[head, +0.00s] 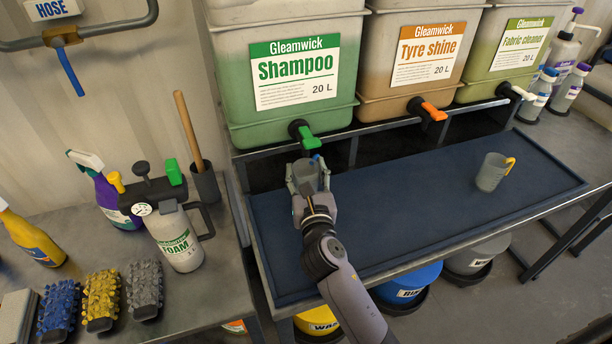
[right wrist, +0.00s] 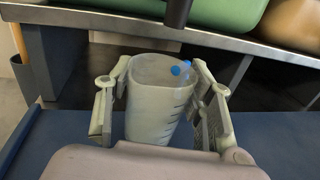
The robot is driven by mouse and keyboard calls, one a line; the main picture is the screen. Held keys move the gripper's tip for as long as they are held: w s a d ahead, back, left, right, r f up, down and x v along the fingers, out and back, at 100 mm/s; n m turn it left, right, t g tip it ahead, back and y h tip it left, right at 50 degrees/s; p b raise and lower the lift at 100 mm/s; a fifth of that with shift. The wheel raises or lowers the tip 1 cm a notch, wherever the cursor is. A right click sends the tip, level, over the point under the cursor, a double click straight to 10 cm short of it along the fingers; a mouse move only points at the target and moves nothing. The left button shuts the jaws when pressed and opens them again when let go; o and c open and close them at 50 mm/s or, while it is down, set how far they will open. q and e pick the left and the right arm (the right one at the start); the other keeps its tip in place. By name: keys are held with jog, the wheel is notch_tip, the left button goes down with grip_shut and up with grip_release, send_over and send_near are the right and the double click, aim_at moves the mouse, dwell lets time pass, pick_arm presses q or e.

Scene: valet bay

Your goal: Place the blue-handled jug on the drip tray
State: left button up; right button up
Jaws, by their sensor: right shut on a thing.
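The blue-handled jug (head: 307,172) is a grey translucent cup below the green tap of the Shampoo tank. My right gripper (head: 309,184) is shut on it, one finger on each side. In the right wrist view the jug (right wrist: 154,100) stands upright between the fingers, with dark level marks and blue bits of its handle at the far rim. The dark blue drip tray (head: 400,222) lies below the taps. The jug is over its left back part; its base is hidden, so I cannot tell whether it touches the tray. My left gripper is out of view.
A yellow-handled jug (head: 491,172) stands on the tray's right part. The Shampoo tank's green tap (head: 305,135) is close above my gripper; an orange tap (head: 427,110) is further right. The tray's middle is clear. A foam sprayer (head: 176,240) stands on the left bench.

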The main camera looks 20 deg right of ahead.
jog(key=shift+f, duration=0.35)
jog(key=shift+f, duration=0.15)
jog(key=o, duration=1.2)
jog(key=shift+c, duration=0.2)
jog(key=shift+r, duration=0.2)
jog(key=shift+s+f, duration=0.1)
jog(key=shift+s, duration=0.2)
jog(key=s, duration=0.3)
jog(key=s+a+b, duration=0.1)
jog(key=s, duration=0.3)
jog(key=s+a, duration=0.1)
jog(key=s, duration=0.3)
jog(key=shift+s, duration=0.2)
